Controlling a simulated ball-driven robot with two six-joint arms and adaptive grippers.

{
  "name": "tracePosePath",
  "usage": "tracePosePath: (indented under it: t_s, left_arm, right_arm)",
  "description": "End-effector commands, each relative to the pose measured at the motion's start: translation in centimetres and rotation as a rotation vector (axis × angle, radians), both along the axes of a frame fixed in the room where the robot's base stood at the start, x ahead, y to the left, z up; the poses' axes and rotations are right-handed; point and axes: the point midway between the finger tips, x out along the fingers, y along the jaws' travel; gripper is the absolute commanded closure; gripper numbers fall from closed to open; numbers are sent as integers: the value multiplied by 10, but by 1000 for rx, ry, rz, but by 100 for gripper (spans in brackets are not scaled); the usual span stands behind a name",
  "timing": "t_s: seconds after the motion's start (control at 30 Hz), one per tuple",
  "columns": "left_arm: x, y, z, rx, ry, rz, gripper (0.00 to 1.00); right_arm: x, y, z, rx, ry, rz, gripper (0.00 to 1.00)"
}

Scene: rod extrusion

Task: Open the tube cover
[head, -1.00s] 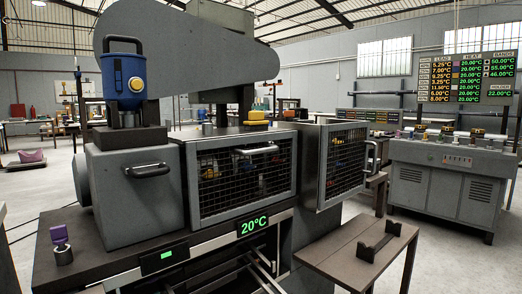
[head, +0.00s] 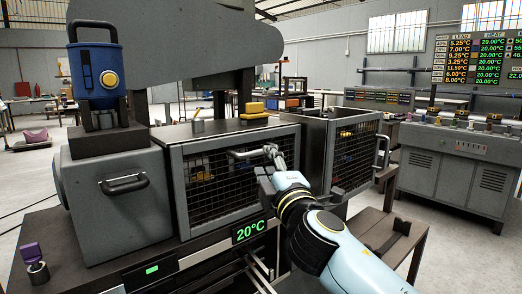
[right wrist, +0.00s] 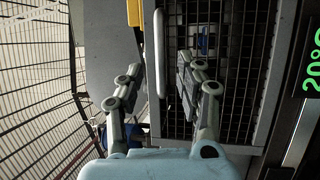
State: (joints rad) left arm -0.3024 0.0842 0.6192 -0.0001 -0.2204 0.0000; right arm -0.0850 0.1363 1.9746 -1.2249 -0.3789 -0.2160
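The tube cover looks to be the dark wire-mesh front panel (head: 225,185) in a grey frame on the machine, and it is shut. A pale bar handle (head: 243,154) runs along its upper part. My right gripper (head: 270,152) is at the right end of this handle. In the right wrist view, the handle (right wrist: 159,55) lies between the two spread fingers of my right gripper (right wrist: 160,75), with gaps on both sides. Mesh shows behind the fingers. My left gripper is not in view.
A second mesh cage (head: 350,160) with its own handle stands just right of the cover. A brown side table (head: 375,222) is below it, near my right arm. A grey box with a blue canister (head: 97,75) stands at left. A 20°C display (head: 250,230) is below the cover.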

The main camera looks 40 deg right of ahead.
Motion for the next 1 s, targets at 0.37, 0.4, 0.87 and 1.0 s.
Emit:
tracePosePath:
  t_s: [0.37, 0.4, 0.87, 1.0]
  left_arm:
    - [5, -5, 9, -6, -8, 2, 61]
    - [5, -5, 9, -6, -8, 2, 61]
    - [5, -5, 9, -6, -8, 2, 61]
    - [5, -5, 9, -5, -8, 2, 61]
  right_arm:
    - [52, -17, 10, 1, 1, 0, 64]
    - [54, -18, 11, 1, 1, 0, 64]
    - [55, -19, 10, 2, 1, 1, 86]
    - [55, -19, 10, 2, 1, 1, 100]
